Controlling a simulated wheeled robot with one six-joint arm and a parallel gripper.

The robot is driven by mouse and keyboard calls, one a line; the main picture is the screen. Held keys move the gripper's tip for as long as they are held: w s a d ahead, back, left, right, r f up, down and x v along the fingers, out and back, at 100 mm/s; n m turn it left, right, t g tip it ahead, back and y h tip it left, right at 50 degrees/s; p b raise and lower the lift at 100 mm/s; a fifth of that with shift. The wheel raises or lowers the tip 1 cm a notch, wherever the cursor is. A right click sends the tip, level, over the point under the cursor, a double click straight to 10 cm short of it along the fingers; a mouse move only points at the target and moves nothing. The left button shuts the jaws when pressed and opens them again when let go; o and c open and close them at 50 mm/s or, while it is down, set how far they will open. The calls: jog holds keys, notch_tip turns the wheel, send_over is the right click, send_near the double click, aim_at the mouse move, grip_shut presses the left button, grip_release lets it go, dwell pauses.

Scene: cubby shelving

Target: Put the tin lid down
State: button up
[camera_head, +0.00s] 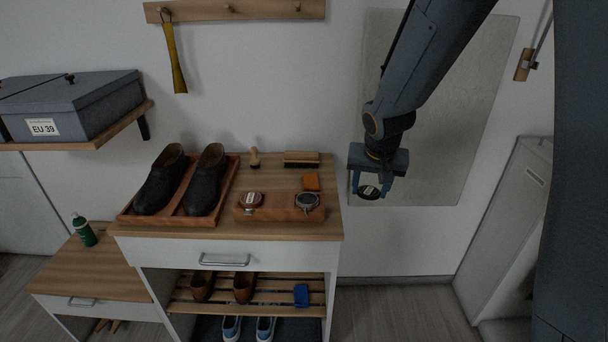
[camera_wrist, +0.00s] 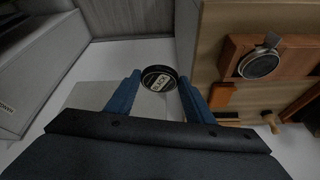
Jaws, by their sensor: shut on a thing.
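My gripper (camera_head: 371,189) is shut on the tin lid (camera_head: 369,192), a round black lid with a pale label. It holds the lid in the air to the right of the cabinet top, clear of any surface. In the wrist view the lid (camera_wrist: 159,79) sits between the blue fingertips, its labelled face toward the camera. A wooden block (camera_head: 279,214) on the cabinet top holds a round tin (camera_head: 250,199) with a pale label at left and a round metal-rimmed tin (camera_head: 307,203) at right. The block also shows in the wrist view (camera_wrist: 236,50).
The cabinet top (camera_head: 285,175) also carries a tray (camera_head: 225,205) with black shoes, a small wooden-handled brush (camera_head: 254,158), a long brush (camera_head: 301,159) and an orange block (camera_head: 311,182). A mirror-like panel (camera_head: 440,110) hangs behind my arm. Free wood shows around the small brush.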

jog(key=w+a+r+n, duration=0.1)
jog(key=a+r+n, duration=0.2)
jog(key=a+r, duration=0.5)
notch_tip(320, 180, up, 9)
jog(key=n+y, duration=0.2)
jog(key=n, duration=0.1)
send_over(308, 199)
jog(key=s, duration=0.1)
jog(key=shift+s+d, duration=0.15)
notch_tip(308, 199, down, 18)
jog(key=p, duration=0.3)
jog(key=shift+r, duration=0.2)
jog(key=shift+f, duration=0.2)
jog(key=o, duration=1)
